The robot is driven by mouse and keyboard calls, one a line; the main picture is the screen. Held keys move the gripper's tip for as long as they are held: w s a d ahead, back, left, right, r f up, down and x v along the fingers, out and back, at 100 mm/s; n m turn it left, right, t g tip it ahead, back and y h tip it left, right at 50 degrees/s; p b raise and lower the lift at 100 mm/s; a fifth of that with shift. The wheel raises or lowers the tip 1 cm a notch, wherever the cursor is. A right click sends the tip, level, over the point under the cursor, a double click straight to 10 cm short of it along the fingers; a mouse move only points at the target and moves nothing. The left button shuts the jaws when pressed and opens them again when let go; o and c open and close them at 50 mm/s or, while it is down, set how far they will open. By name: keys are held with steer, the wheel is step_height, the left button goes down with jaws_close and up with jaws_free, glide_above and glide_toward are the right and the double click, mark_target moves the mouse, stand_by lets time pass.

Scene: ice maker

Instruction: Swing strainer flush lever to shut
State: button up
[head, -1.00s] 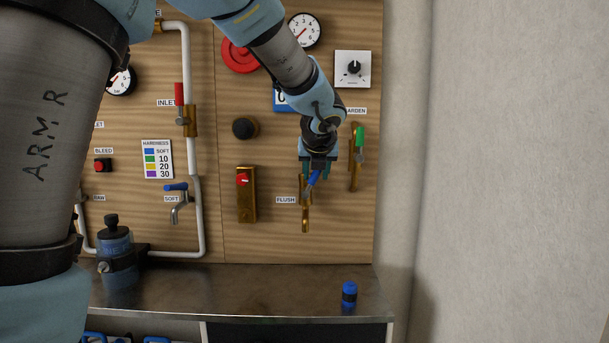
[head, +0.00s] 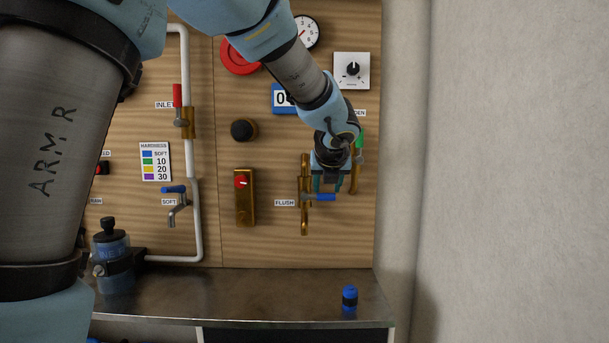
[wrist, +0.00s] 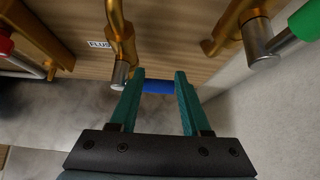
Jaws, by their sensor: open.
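The flush lever has a blue handle (head: 323,197) on a vertical brass valve (head: 304,215), right of the FLUSH label (head: 284,203). The handle lies roughly level and points right, across the pipe. In the wrist view the blue handle (wrist: 158,87) shows between and just beyond the fingertips. The valve (wrist: 121,40) stands left of them. My gripper (head: 330,190) is open, with its teal fingers (wrist: 160,78) apart and close to the handle. I cannot tell whether a finger touches it.
A green-handled valve (head: 357,160) stands close on the right, partly behind my gripper; its green handle (wrist: 306,20) shows in the wrist view. A brass block with a red knob (head: 243,195) is left. A blue-and-black cylinder (head: 349,299) stands on the metal counter (head: 260,295) below.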

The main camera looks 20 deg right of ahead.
mark_target(329, 194)
steer(key=s, duration=0.2)
steer(key=s+a, duration=0.1)
steer(key=shift+r+p, duration=0.25)
steer(key=shift+p, duration=0.05)
steer(key=shift+p+v, duration=0.7)
steer(key=shift+v, duration=1)
steer(key=shift+w+a+r, duration=0.15)
steer(key=shift+w+r, duration=0.05)
steer(key=shift+w, duration=0.1)
